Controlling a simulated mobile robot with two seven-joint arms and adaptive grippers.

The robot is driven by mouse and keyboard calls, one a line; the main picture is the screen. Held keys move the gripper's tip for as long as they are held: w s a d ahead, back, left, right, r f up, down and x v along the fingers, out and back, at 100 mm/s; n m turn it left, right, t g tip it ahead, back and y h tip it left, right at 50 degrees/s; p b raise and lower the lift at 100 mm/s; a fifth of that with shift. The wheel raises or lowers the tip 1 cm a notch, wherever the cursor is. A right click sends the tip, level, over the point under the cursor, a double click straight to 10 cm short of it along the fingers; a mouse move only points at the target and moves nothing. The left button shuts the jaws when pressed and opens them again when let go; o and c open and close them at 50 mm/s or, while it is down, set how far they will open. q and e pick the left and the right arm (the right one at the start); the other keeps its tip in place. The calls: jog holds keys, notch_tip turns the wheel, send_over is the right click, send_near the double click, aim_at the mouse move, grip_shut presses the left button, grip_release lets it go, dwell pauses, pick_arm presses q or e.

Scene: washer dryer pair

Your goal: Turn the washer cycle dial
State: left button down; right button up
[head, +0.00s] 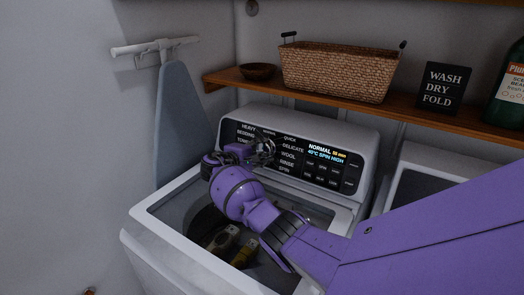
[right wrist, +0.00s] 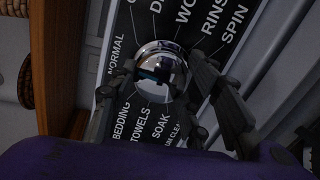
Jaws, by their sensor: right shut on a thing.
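The washer (head: 150,245) stands at the left with a dark control panel (head: 345,165) at its back. The cycle dial (head: 265,150) is on the left part of that panel, mostly hidden behind my right gripper (head: 250,152) in the head view. In the right wrist view the dial (right wrist: 160,62) is a shiny chrome knob ringed by cycle names. My right gripper (right wrist: 165,85) has one finger on each side of the knob and is shut on it. My left gripper is not in view.
A wooden shelf (head: 400,103) above the panel holds a wicker basket (head: 340,72), a wooden bowl (head: 258,71), a black sign (head: 444,87) and a green bottle (head: 510,95). An ironing board (head: 180,120) leans at the left wall. A second machine (head: 415,180) stands at the right.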

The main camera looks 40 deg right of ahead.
jog(key=shift+d+r, duration=0.15)
jog(key=shift+r, duration=0.1)
jog(key=o, duration=0.9)
jog(key=shift+o, duration=1)
jog(key=shift+s+f, duration=0.1)
jog(key=shift+a, duration=0.6)
jog(key=v, duration=1.1)
